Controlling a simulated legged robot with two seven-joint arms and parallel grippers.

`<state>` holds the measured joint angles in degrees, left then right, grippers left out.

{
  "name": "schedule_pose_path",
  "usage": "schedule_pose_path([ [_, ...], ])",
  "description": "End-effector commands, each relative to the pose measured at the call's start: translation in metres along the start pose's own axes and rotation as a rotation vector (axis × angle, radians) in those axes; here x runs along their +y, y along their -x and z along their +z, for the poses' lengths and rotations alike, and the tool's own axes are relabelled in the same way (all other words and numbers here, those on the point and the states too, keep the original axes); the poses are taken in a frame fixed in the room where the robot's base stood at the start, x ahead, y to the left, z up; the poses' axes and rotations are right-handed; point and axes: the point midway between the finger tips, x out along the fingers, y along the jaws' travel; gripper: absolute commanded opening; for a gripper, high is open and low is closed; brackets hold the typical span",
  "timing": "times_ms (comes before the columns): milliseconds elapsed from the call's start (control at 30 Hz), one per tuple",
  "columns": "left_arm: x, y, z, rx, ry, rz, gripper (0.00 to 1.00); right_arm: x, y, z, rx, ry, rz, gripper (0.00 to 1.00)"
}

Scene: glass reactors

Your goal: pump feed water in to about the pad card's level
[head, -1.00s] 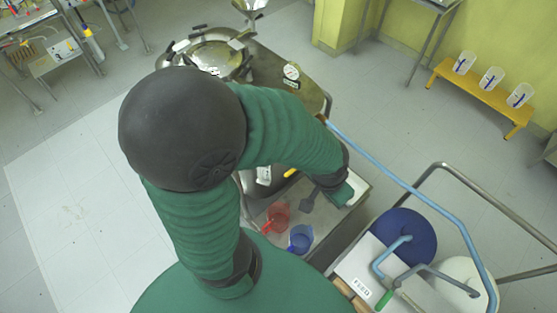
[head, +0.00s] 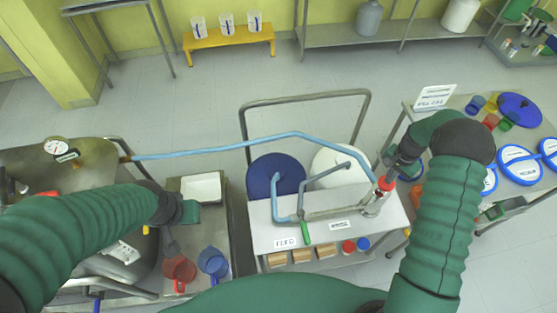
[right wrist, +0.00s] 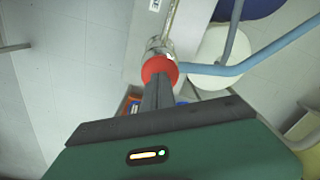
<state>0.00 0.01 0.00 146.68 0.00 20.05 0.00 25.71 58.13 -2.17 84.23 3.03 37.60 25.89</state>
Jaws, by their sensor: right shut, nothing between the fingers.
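The pump (head: 374,203) is a clear and metal cylinder with a red top (head: 386,184), at the right end of the feed cart. My right gripper (head: 391,175) is at the red top with its fingers shut and empty. In the right wrist view its fingertips (right wrist: 157,80) overlap the red top (right wrist: 160,67); contact is unclear. A blue hose (head: 235,146) runs from the pump to the metal vessel (head: 60,165) at left. A white card (head: 122,252) on the vessel is too small to read.
A blue drum (head: 275,172) and a white drum (head: 338,167) stand behind the cart top (head: 270,229), which has a green-handled valve (head: 306,232). A red jug (head: 179,271) and a blue jug (head: 212,262) sit at left. A table with blue lids (head: 519,165) is at right.

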Motion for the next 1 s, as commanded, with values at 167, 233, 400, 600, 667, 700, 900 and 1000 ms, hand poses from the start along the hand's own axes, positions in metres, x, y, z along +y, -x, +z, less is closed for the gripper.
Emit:
schedule_pose_path([
  [167,0.0,-0.002,0.001,0.0,0.0,0.0,0.0,0.0,-0.004,0.002,-0.003,0.001,0.0,0.0],
  [233,0.0,0.0,0.0,0.0,0.0,0.0,0.0,0.0,-0.001,0.002,-0.003,0.001,0.0,0.0],
  [400,0.0,0.018,-0.004,0.0,0.0,0.0,0.0,0.0,0.025,0.001,-0.002,0.001,0.0,0.0],
  [600,0.0,0.041,-0.01,0.0,0.0,0.0,0.0,0.0,0.06,0.001,-0.001,0.001,0.0,0.0],
  [667,0.0,0.047,-0.011,0.0,0.0,0.0,0.0,0.0,0.07,0.001,-0.001,0.001,0.0,0.0],
  [700,0.0,0.051,-0.012,0.0,0.0,0.0,0.0,0.0,0.077,0.001,-0.001,0.001,0.0,0.0],
  [900,0.0,0.052,-0.012,0.0,0.0,0.0,0.0,0.0,0.081,0.001,-0.003,0.001,0.001,0.0],
  [1000,0.0,0.052,-0.012,0.0,0.0,0.0,0.0,0.0,0.081,0.001,-0.002,0.001,0.0,0.0],
])
